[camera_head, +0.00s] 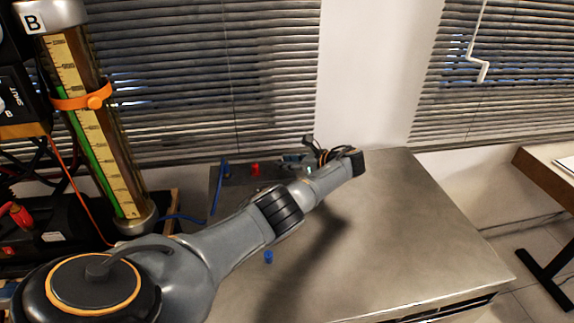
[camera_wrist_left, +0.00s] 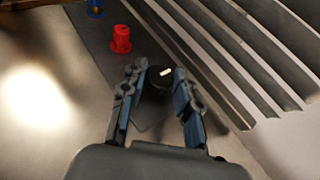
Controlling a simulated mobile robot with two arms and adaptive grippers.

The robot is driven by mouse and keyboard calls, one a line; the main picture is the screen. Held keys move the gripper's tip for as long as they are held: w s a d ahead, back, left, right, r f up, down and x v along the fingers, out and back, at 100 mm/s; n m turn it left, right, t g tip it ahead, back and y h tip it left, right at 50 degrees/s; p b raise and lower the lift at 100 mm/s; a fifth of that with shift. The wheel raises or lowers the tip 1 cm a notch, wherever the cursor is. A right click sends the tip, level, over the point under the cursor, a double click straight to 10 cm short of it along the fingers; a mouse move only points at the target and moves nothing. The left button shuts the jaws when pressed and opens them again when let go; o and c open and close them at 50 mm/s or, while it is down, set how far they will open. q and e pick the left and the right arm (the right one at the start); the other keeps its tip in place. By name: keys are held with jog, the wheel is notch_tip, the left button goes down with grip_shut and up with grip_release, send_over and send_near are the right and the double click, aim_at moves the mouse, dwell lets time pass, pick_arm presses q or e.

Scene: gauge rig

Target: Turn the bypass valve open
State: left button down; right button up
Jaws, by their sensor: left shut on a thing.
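My left gripper (camera_head: 293,161) reaches over the metal bench from the left. In the left wrist view its two fingers (camera_wrist_left: 157,84) stand on either side of a black round knob (camera_wrist_left: 158,77) with a short white mark and are shut on it. The knob sits on a dark strip by the blinds. The white mark points slightly up to the right in that view. In the head view the knob is hidden or too small to make out. No lettering on the knob can be read.
A red knob (camera_head: 255,169) stands on the same dark strip, beside the black one; it also shows in the left wrist view (camera_wrist_left: 121,39). A small blue piece (camera_head: 268,257) is on the bench (camera_head: 390,230). A tall gauge tube (camera_head: 95,130) marked B stands left. The bench's right side is clear.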

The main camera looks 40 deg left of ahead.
pick_arm(q)
jog(key=c, duration=1)
grip_release()
jog(key=v, duration=1.2)
